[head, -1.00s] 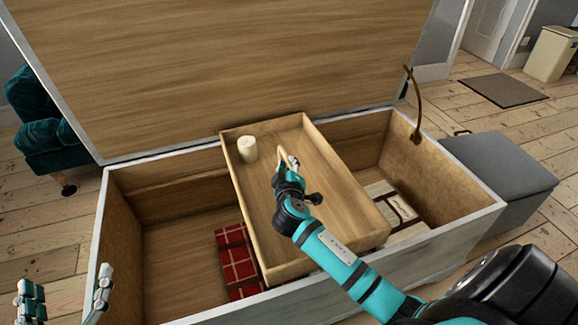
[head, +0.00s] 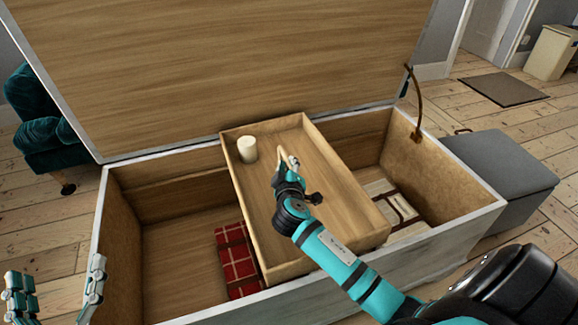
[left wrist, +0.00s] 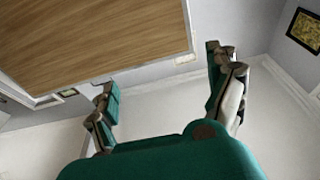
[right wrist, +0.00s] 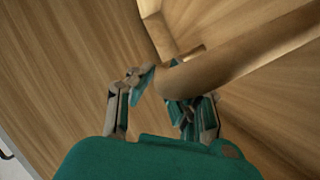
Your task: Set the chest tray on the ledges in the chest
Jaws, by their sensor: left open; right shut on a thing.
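The chest tray (head: 340,169) is a shallow wooden box lying front to back across the middle of the open chest (head: 470,213). Its top is near the chest's rim; I cannot tell whether it touches the ledges, which are hard to make out. My right gripper (head: 287,165) is inside the tray, shut on its curved wooden handle (right wrist: 235,55), which shows between the fingers in the right wrist view (right wrist: 160,90). A pale cylinder (head: 247,149), like a candle, stands in the tray's back left corner. My left gripper (head: 58,288) is open and empty, left of the chest's front corner.
The raised lid (head: 230,65) stands behind the chest. A red checked cloth (head: 235,258) and a cream patterned thing (head: 395,203) lie on the chest floor. A grey box (head: 500,170) is to the right, a teal armchair (head: 45,135) to the left.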

